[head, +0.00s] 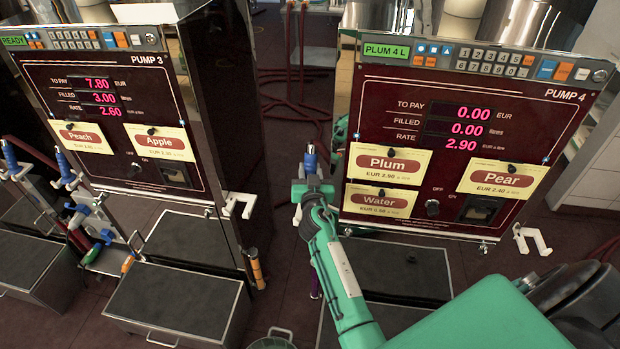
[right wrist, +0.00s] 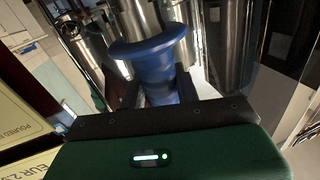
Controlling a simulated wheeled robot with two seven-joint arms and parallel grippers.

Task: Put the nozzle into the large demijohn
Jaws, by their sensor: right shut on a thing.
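My right gripper (head: 312,188) is at the left edge of Pump 4, shut on a nozzle with a blue grip (head: 310,160). The nozzle's blue flared end also shows between the fingers in the right wrist view (right wrist: 152,58). Its lower part is mostly hidden behind my gripper and arm. A round container with a handle (head: 272,342) shows only its top at the bottom edge; I cannot tell whether it is the large demijohn. My left gripper is not in view.
Pump 4 (head: 570,125) reads PLUM 4 L with 0.00 filled. Pump 3 (head: 50,75) stands to the left, with several blue-gripped nozzles (head: 65,168) beside it. White hooks (head: 238,204) stick out from the pumps. Dark-topped platforms (head: 180,300) stand below. Red hoses (head: 290,105) lie behind.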

